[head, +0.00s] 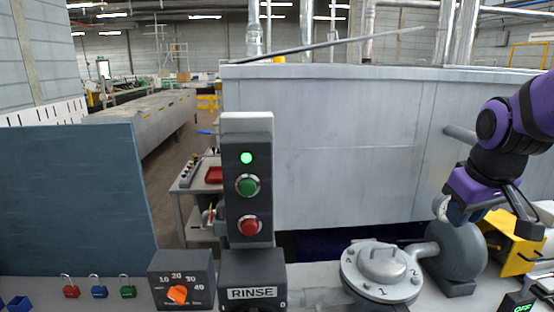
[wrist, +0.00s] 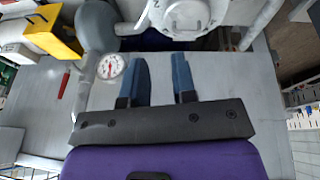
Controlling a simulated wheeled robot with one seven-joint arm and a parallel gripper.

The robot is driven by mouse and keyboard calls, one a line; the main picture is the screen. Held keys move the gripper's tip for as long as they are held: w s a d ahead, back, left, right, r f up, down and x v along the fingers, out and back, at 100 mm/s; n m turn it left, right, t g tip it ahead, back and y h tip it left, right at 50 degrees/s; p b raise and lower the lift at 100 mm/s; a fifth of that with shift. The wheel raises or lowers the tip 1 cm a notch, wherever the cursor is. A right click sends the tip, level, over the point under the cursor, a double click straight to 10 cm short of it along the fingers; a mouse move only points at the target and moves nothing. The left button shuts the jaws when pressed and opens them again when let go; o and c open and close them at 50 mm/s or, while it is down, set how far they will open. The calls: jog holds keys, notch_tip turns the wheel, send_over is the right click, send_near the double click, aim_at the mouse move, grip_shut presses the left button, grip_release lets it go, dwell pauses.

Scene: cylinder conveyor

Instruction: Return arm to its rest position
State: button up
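My arm comes in from the right edge of the head view, purple and black. My gripper (head: 487,217) hangs low at the right, above the worktop near a grey rounded pump body (head: 455,255). In the wrist view my gripper (wrist: 159,70) has two blue fingers held apart with a clear gap. Nothing is between them, and bare grey worktop (wrist: 215,105) shows beyond. A round gauge (wrist: 110,67) with a red needle lies just left of the left finger in that view.
A control post (head: 246,180) with a lit green lamp, green and red buttons stands mid-worktop above a RINSE label. A dial (head: 180,290), several small padlocks, a round numbered lid (head: 382,268) and a yellow box (head: 512,245) are nearby. A large grey tank (head: 335,150) stands behind.

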jog(key=s+a+r+m+t, duration=0.1)
jog(key=s+r, duration=0.5)
jog(key=s, duration=0.6)
jog(key=shift+s+a+m+t+y, duration=0.2)
jog(key=shift+a+m+t+y, duration=0.15)
jog(key=shift+a, duration=0.55)
